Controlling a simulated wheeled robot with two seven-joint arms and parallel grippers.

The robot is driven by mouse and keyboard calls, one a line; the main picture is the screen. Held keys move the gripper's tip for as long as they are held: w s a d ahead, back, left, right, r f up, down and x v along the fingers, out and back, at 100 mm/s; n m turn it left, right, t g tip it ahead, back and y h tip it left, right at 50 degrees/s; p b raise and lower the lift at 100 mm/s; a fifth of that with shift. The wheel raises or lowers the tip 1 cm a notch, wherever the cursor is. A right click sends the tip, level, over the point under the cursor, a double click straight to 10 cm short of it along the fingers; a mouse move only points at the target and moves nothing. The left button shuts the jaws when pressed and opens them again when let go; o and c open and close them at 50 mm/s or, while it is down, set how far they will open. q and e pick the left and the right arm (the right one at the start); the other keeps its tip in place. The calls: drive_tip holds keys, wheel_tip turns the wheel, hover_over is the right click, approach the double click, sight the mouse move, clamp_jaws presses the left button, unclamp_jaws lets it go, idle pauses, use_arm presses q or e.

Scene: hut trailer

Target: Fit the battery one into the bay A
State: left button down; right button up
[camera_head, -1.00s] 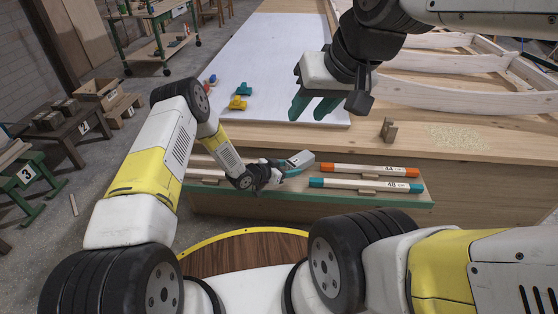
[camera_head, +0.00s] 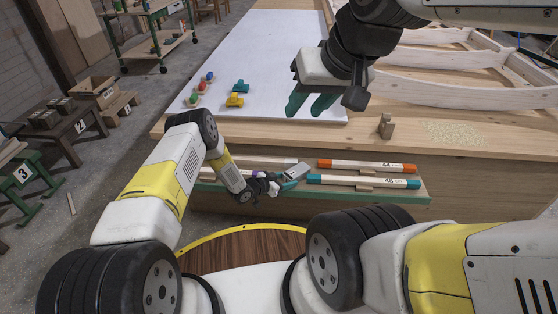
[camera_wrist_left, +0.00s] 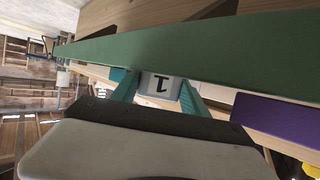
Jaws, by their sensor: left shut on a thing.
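My left gripper (camera_head: 284,181) is shut on a pale grey block, the battery one (camera_head: 298,171), just over the front of a green-edged wooden shelf. In the left wrist view the battery (camera_wrist_left: 160,87) shows a dark "1" between the two teal fingers of my left gripper (camera_wrist_left: 158,93). The shelf's green edge (camera_wrist_left: 200,48) crosses that view close by; contact cannot be told. My right gripper (camera_head: 312,104) is open and empty above the bench, its teal fingers apart. No bay marked A can be made out.
Pale bars with orange (camera_head: 408,169) and teal (camera_head: 413,184) ends lie on the green-edged shelf (camera_head: 360,203), right of the battery. A small wooden block (camera_head: 386,126) and coloured pieces (camera_head: 236,99) stand on the bench. A purple piece (camera_wrist_left: 270,115) shows in the wrist view.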

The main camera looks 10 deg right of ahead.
use_arm(q)
drive_tip(key=c, duration=0.6)
unclamp_jaws()
